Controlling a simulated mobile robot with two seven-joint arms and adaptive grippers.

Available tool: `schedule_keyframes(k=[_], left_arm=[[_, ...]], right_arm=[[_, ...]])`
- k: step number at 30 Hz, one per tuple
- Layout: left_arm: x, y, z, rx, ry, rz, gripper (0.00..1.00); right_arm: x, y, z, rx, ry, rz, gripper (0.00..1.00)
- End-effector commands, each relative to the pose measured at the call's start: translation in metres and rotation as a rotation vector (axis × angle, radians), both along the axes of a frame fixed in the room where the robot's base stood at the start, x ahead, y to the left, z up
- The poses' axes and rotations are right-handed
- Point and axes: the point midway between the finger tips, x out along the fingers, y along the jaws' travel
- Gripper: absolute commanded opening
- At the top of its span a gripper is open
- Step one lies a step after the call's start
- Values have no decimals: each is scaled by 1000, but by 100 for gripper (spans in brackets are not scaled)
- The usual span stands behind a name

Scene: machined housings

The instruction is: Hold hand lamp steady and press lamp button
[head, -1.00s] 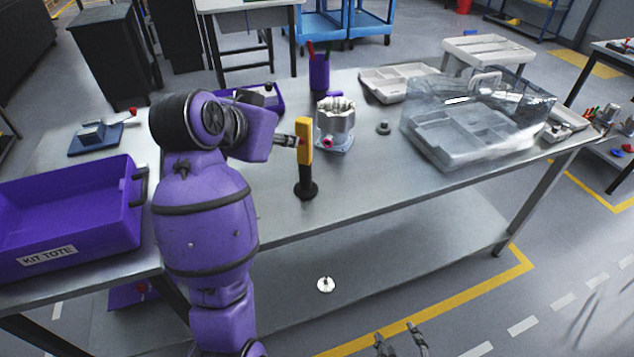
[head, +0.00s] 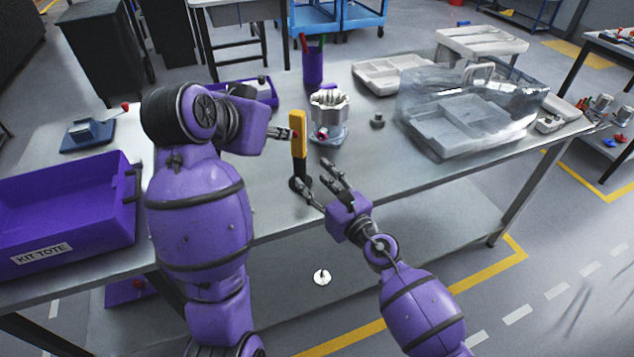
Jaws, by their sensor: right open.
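The hand lamp (head: 298,140) stands upright on the table, with a yellow upper body and a dark lower part and base.
A metal housing (head: 328,105) with a red part stands just behind and right of the lamp. A purple pen cup (head: 313,68) is behind it. The table between lamp and case is mostly clear.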

Motion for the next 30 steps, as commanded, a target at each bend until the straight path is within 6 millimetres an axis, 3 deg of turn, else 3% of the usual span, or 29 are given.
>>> schedule_keyframes(k=[13,26,30], left_arm=[[0,0,0,0,0,0,31],[0,0,0,0,0,0,31],[0,0,0,0,0,0,31]], right_arm=[[54,31,0,-1,0,0,47],[64,37,0,-2,0,0,47],[64,37,0,-1,0,0,31]])
